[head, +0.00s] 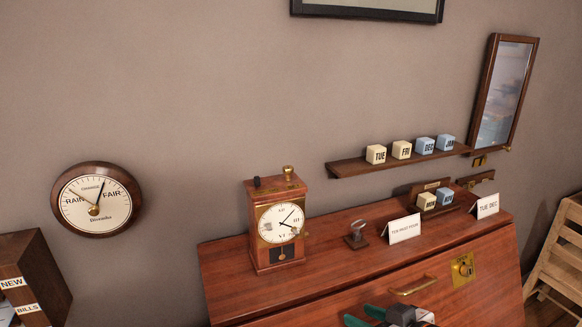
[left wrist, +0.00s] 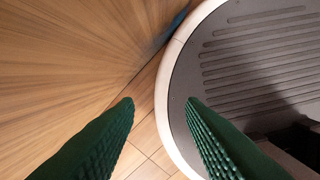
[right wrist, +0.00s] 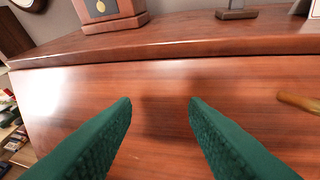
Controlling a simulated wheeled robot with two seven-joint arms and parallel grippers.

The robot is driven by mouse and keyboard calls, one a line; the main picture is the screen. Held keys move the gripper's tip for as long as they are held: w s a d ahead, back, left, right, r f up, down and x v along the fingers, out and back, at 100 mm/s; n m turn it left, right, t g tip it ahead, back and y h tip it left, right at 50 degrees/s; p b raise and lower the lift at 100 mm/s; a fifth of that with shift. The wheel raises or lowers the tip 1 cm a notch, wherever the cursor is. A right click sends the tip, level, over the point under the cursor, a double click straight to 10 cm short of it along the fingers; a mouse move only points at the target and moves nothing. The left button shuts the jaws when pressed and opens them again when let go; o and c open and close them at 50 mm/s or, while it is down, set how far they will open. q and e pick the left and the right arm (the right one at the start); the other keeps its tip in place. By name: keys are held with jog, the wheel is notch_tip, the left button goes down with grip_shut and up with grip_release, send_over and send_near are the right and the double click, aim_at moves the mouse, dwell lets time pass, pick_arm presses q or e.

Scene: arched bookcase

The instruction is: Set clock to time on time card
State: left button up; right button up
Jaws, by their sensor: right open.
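The wooden clock (head: 262,253) stands at the left of the desk top. On its white dial (head: 280,222), one hand points to the upper right and another to the right and slightly down. A brass knob (head: 288,172) and a small dark knob (head: 257,182) are on top. The time card (head: 404,229) reads what looks like "TEN PAST FOUR". My right gripper (head: 364,316) is open and empty before the desk front, below and right of the clock; the clock's base shows in the right wrist view (right wrist: 108,10). My left gripper (left wrist: 160,102) is open and empty above the floor.
A small stand (head: 356,236) sits between clock and card. Day blocks in a holder (head: 426,202) and a "TUE DEC" card (head: 486,206) stand at the right. A shelf (head: 350,167) with several blocks is above. A brass handle (head: 412,286) sticks out of the desk front.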

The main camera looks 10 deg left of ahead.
jog(key=w+a+r+n+y, duration=0.2)
jog(key=w+r, duration=0.1)
jog(key=r, duration=0.4)
jog(key=w+a+r+n+y, duration=0.1)
jog(key=w+a+r+y, duration=0.1)
jog(key=r, duration=0.5)
jog(key=n+y, duration=0.2)
send_near(292, 169)
jog(key=shift+g, duration=0.3)
jog(key=p+x, duration=0.1)
jog(key=x, duration=0.2)
jog(key=p+x, duration=0.1)
jog(key=x, duration=0.2)
jog(key=p+x, duration=0.1)
jog(key=x, duration=0.2)
jog(key=shift+w+a+r, duration=0.25)
jog(key=shift+w+a+f, duration=0.1)
jog(key=shift+w+a, duration=0.25)
jog(key=shift+a, duration=0.25)
jog(key=shift+c, duration=0.6)
